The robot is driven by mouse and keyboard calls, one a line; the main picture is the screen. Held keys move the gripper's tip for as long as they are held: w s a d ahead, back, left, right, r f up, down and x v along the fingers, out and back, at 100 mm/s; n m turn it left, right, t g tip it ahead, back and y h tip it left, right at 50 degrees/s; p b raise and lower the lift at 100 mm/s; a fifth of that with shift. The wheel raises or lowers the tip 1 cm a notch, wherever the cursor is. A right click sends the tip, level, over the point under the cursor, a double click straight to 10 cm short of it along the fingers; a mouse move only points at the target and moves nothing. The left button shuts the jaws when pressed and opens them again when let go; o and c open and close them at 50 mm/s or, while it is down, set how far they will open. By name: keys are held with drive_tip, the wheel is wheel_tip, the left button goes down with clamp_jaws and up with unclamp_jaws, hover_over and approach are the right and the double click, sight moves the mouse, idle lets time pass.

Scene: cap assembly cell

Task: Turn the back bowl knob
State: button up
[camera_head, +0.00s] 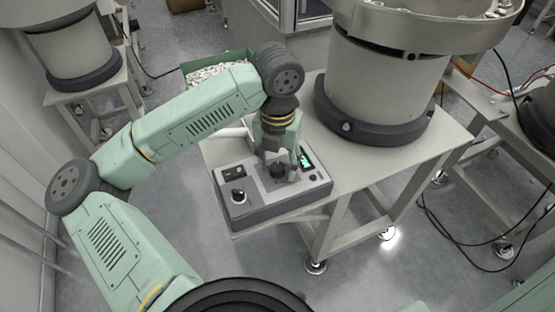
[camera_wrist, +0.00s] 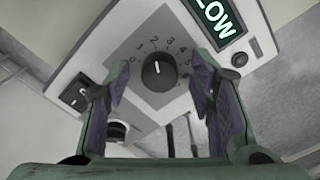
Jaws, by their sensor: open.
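A grey control box (camera_head: 300,193) stands on the front corner of the bowl feeder's table. In the wrist view, a round black knob (camera_wrist: 158,72) with a white pointer line sits on its panel (camera_wrist: 137,40), inside a numbered dial. My gripper (camera_wrist: 157,75) is open, with one padded finger on each side of the knob and visible gaps between. In the head view, my gripper (camera_head: 279,162) points down over the box and partly hides this knob. I cannot tell the exact height of the fingertips above the panel.
The box also has a lit green display (camera_wrist: 218,20), a rocker switch (camera_wrist: 78,92) and a second knob (camera_head: 238,196). A large bowl feeder (camera_head: 385,85) stands close behind, to the right. A green bin (camera_head: 240,56) with small white parts is behind my arm.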

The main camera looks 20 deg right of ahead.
drive_tip(key=shift+c, duration=0.2)
drive_tip(key=c, duration=1.1)
drive_tip(key=shift+c, duration=0.2)
drive_tip(key=shift+f, duration=0.1)
drive_tip(key=m+b, duration=0.2)
drive_tip(key=b, duration=0.2)
drive_tip(key=shift+f, duration=0.2)
drive_tip(key=m+b, duration=0.2)
drive_tip(key=b, duration=0.1)
drive_tip(key=m+b, duration=0.1)
drive_tip(key=m, duration=0.1)
drive_tip(key=shift+r+b, duration=0.25)
drive_tip(key=shift+b, duration=0.05)
drive_tip(key=o, duration=1.2)
